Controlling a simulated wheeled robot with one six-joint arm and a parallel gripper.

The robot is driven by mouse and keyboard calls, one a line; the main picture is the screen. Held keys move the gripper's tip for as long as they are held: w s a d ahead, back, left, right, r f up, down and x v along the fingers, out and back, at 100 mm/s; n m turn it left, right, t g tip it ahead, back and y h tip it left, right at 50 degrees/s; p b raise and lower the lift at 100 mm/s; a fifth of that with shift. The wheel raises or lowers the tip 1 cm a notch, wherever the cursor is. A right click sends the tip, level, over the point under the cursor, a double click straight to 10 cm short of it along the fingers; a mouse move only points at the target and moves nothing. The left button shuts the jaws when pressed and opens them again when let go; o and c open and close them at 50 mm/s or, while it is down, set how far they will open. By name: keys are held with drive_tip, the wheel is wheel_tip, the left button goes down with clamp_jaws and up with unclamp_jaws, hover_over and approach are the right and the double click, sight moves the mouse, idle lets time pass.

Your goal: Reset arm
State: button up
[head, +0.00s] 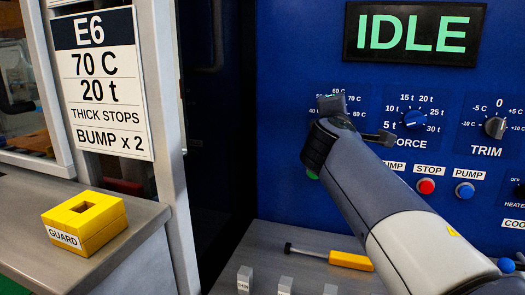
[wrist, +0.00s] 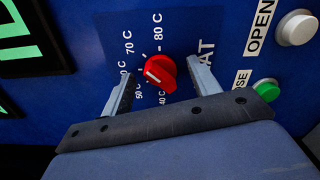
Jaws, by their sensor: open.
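My gripper (head: 357,119) is up at the blue control panel (head: 290,60). In the wrist view its two fingers (wrist: 159,72) are open, one on each side of a red knob (wrist: 161,75). A gap shows between each finger and the knob, and nothing is held. The knob sits in a ring of temperature labels running up to 80 C. A white mark shows on its left part, but I cannot tell the exact setting. In the head view my gripper and arm hide the knob and part of its dial.
The display (head: 413,33) reads IDLE. Right of my arm are the force knob (head: 414,120), trim knob (head: 495,127), red stop button (head: 426,186) and blue pump button (head: 465,190). Below lies an orange-handled tool (head: 350,260). A yellow GUARD block (head: 84,222) sits on the left counter.

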drive_tip(key=shift+a+r+n+p, duration=0.1)
drive_tip(key=shift+n+p, duration=4.9)
drive_tip(key=shift+n, duration=0.8)
